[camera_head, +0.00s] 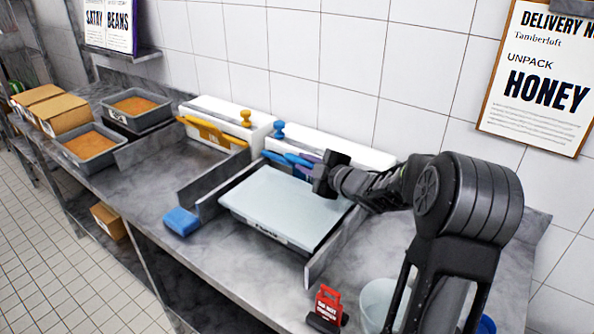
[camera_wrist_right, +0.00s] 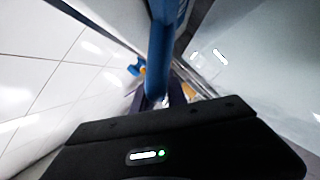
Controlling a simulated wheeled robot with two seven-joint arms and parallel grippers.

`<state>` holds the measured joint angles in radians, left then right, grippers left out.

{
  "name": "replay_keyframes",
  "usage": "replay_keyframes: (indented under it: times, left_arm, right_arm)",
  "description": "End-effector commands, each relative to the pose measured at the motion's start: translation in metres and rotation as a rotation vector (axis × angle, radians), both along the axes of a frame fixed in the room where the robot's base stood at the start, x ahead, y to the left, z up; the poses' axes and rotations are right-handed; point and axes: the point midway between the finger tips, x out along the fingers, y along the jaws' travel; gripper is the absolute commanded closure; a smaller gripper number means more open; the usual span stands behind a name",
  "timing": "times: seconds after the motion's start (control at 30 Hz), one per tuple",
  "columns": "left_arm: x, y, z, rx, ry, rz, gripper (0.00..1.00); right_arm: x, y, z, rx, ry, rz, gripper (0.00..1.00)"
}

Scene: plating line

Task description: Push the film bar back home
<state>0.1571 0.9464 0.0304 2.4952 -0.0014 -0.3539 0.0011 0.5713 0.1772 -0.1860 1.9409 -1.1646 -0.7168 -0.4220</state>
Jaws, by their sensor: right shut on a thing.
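The blue film bar (camera_head: 290,158) lies along the front of the right-hand white film box (camera_head: 335,148), which carries a blue knob (camera_head: 279,131). My right gripper (camera_head: 322,176) reaches in from the right and is at the bar's right part, which it hides in the head view. In the right wrist view, the blue bar (camera_wrist_right: 163,50) runs up from the gripper's tips, and the gripper is shut on it. A pale, flat-topped tray (camera_head: 285,205) sits just in front of the bar, below the gripper. My left gripper is not in view.
Left is another white film box (camera_head: 225,118) with a yellow bar (camera_head: 212,132). Low metal dividers (camera_head: 335,240) flank the tray. A blue sponge (camera_head: 181,221), a red sign (camera_head: 327,303) and a clear tub (camera_head: 383,300) stand near the front. Food trays (camera_head: 92,148) stand far left.

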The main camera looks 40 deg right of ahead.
Motion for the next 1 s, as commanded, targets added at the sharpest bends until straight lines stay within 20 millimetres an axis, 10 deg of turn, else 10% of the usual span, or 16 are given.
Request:
replay_keyframes:
  times: [0.33, 0.37, 0.6, 1.0]
  left_arm:
    - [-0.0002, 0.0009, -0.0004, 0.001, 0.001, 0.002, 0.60]
    - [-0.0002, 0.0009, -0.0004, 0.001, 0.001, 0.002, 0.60]
    - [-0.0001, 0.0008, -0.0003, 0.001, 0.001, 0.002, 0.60]
    - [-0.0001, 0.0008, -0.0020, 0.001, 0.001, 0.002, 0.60]
  right_arm:
    - [0.0003, -0.0072, -0.0015, 0.001, 0.004, -0.009, 1.00]
    - [0.0002, -0.0073, -0.0014, 0.001, 0.004, -0.009, 0.81]
    - [0.0003, -0.0061, -0.0019, 0.002, 0.004, -0.007, 0.61]
    - [-0.0065, -0.0051, -0.0006, 0.003, 0.003, -0.006, 0.60]
